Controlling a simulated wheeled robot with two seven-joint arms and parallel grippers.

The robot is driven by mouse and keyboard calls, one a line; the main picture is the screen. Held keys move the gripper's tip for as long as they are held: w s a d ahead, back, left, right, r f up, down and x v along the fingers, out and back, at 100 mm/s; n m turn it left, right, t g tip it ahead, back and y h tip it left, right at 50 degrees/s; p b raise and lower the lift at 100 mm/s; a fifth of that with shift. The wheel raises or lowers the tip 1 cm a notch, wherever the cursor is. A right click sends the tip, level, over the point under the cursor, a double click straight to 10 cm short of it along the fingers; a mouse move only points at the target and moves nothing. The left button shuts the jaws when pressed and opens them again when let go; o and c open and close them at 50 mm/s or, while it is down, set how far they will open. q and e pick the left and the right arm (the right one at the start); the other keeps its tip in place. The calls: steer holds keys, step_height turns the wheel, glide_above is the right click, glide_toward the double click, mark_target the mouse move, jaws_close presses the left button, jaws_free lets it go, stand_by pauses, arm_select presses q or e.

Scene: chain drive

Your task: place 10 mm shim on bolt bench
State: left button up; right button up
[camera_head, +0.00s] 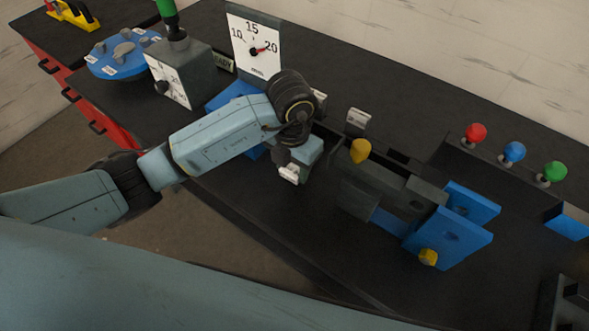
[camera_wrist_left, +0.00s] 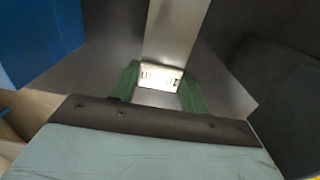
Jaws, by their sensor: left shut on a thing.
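My left gripper (camera_head: 290,172) is shut on a small grey metal shim (camera_wrist_left: 178,30) with a white label, held over the front part of the black bench (camera_head: 290,225). In the left wrist view the shim's labelled end sits between the green fingertips (camera_wrist_left: 158,88). The label is too small and blurred to read, so I cannot confirm 10 mm. Whether the shim touches the bench top is unclear. A similar grey labelled block (camera_head: 358,120) stands on the bench to the right of the gripper. My right gripper is not in view.
A dark and blue fixture with yellow knobs (camera_head: 427,257) stands right of the gripper. Behind my arm are a dial gauge (camera_head: 254,47), a grey box with a dial (camera_head: 190,72) and a blue round tray (camera_head: 120,55). Red, blue and green knobs (camera_head: 514,151) line the right side.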

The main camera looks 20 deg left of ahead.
mark_target(292, 169)
arm_select(q)
step_height(292, 169, down, 3)
steer(key=shift+f, duration=0.3)
steer(key=o, duration=1.3)
steer(key=shift+c, duration=0.2)
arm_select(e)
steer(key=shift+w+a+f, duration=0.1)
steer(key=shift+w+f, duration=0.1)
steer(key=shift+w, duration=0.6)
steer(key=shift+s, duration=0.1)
arm_select(q)
steer(key=shift+r, duration=0.3)
step_height(292, 169, up, 12)
steer(key=shift+f, duration=0.15)
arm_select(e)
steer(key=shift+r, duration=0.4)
